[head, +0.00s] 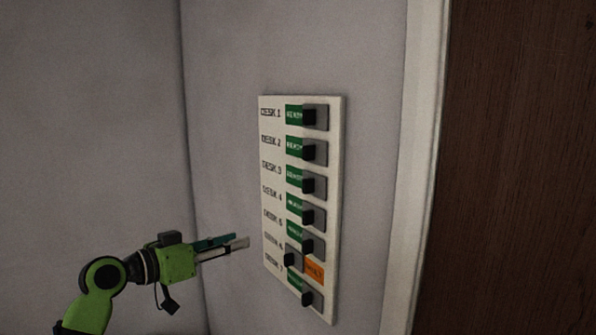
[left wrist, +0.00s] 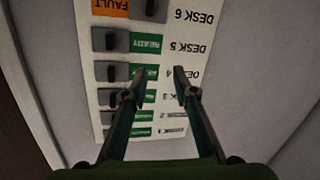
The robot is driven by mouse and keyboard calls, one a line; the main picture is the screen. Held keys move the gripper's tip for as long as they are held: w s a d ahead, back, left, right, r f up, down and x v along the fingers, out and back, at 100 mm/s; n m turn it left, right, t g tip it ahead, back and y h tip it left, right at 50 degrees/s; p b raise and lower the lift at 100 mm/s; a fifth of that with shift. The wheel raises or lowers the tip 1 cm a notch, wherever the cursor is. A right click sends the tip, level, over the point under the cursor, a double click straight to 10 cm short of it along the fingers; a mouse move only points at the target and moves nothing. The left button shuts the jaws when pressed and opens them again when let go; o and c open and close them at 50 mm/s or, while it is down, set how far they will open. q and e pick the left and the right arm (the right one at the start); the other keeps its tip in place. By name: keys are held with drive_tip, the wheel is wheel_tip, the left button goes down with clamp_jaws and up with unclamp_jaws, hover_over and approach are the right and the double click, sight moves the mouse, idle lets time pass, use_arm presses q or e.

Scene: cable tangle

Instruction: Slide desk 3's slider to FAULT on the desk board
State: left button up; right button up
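The desk board (head: 268,152) is a white panel on the wall with several labelled rows. Desk 3's slider (head: 308,184) is a black knob on a grey plate at the right of its row, with green READY showing beside it. My left gripper (head: 243,241) is left of the board, at about the height of the lower rows. Its two fingers (left wrist: 159,72) are apart with nothing between them. My right gripper is out of view.
Desk 6's slider (head: 291,260) sits at the left, showing orange FAULT (head: 314,270). The other rows show green READY. A pale door frame (head: 416,170) and brown door (head: 520,170) stand to the right. The wall left of the board is bare.

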sight(303, 181)
use_arm(q)
drive_tip(key=s+d+r+m+g+h+p, duration=0.1)
drive_tip(key=s+d+r+m+h, duration=0.15)
drive_tip(key=r, duration=0.45)
drive_tip(key=s+d+r+m+g+h, duration=0.1)
drive_tip(key=s+r+m, duration=0.1)
drive_tip(key=s+r, duration=0.35)
drive_tip(key=p+x, duration=0.1)
drive_tip(key=x, duration=0.3)
drive_tip(key=p+x, duration=0.2)
drive_tip(key=x, duration=0.2)
drive_tip(key=w+r+p+x, duration=0.1)
drive_tip(key=p+x, duration=0.1)
drive_tip(key=x, duration=0.2)
drive_tip(key=shift+w+r, duration=0.1)
drive_tip(key=shift+w, duration=0.05)
drive_tip(key=shift+p+x, duration=0.4)
drive_tip(key=shift+x, duration=0.45)
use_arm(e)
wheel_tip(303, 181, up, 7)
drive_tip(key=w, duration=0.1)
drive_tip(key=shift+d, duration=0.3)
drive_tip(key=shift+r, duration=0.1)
